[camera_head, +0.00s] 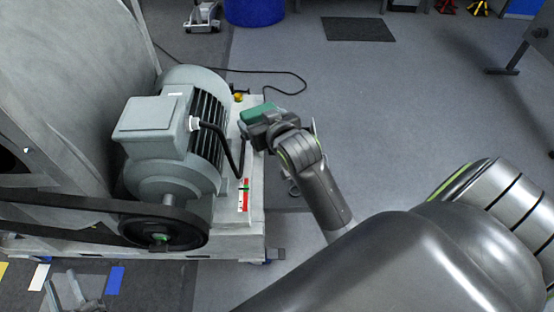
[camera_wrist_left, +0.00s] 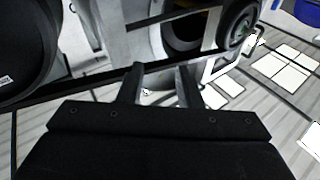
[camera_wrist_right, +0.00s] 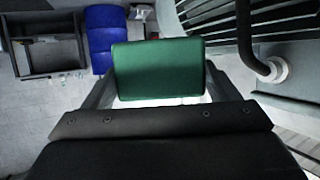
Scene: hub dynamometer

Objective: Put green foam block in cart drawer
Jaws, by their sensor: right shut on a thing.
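The green foam block (camera_head: 259,111) is held above the white edge of the motor's base, to the right of the grey motor. My right gripper (camera_head: 262,122) is shut on it; in the right wrist view the block (camera_wrist_right: 158,68) sits between the two fingers. My left gripper (camera_head: 68,290) is at the lower left of the head view, low in front of the belt pulley. In the left wrist view its fingers (camera_wrist_left: 160,88) stand apart with nothing between them. I cannot make out a cart drawer with certainty in any view.
The grey motor (camera_head: 165,135) and its black cable stand close left of my right gripper. A belt pulley (camera_head: 165,228) is at the motor's front. A blue drum (camera_head: 255,10) and a dark floor mat (camera_head: 358,29) lie farther back.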

